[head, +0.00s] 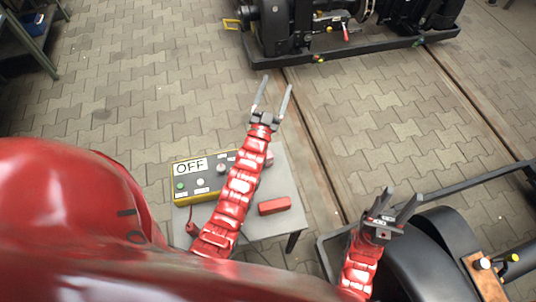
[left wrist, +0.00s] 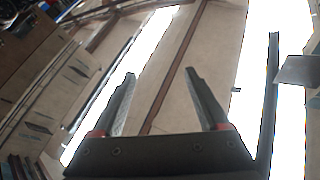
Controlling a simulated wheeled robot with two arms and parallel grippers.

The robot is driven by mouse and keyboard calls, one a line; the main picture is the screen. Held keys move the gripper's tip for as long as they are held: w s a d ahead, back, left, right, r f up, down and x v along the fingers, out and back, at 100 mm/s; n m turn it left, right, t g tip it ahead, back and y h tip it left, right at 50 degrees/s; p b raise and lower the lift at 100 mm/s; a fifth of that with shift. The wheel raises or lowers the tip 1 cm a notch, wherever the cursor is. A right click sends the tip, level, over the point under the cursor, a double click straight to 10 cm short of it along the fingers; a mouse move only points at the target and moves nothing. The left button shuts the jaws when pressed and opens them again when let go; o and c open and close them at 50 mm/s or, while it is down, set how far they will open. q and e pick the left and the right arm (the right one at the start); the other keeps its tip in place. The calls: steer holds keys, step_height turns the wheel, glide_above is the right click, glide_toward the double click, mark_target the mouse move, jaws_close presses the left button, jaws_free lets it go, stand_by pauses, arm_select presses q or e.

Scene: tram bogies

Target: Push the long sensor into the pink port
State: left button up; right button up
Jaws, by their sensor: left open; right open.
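My left gripper (head: 278,82) is open and empty over the paved floor, beyond the small grey table and short of the dark bogie. In the left wrist view its two fingers (left wrist: 160,74) stand apart with nothing between them. My right gripper (head: 405,193) is open and empty, above the black curved part at the lower right. I cannot make out the long sensor or the pink port for certain in either view. A wooden-brown block (head: 487,272) at the lower right carries small white- and yellow-ended cylinders; I cannot tell if one is the sensor.
A grey table (head: 290,222) bears a yellow control box (head: 180,197) labelled OFF and a red block (head: 275,206). My left arm crosses above it. A dark bogie (head: 285,30) stands at the top. A black wheel-like part (head: 430,250) is at the lower right. Paving lies between.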

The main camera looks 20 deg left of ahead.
arm_select(q)
steer(key=w+f+m+g+p, duration=0.1)
steer(key=w+f+g+p, duration=0.1)
steer(key=w+f+g, duration=0.35)
steer(key=m+g+p, duration=0.5)
steer(key=g+p, duration=0.1)
steer(key=g, duration=1.1)
glide_above(268, 159)
steer(key=w+a, duration=0.1)
steer(key=w, duration=0.1)
step_height(268, 159, down, 6)
steer(key=shift+s+a+f+y, duration=0.15)
steer(key=shift+f+y, duration=0.05)
steer(key=shift+y, duration=0.2)
steer(key=shift+b, duration=0.3)
step_height(268, 159, down, 12)
steer(key=b, duration=1.2)
steer(key=shift+f, duration=0.2)
steer(key=shift+r, duration=0.1)
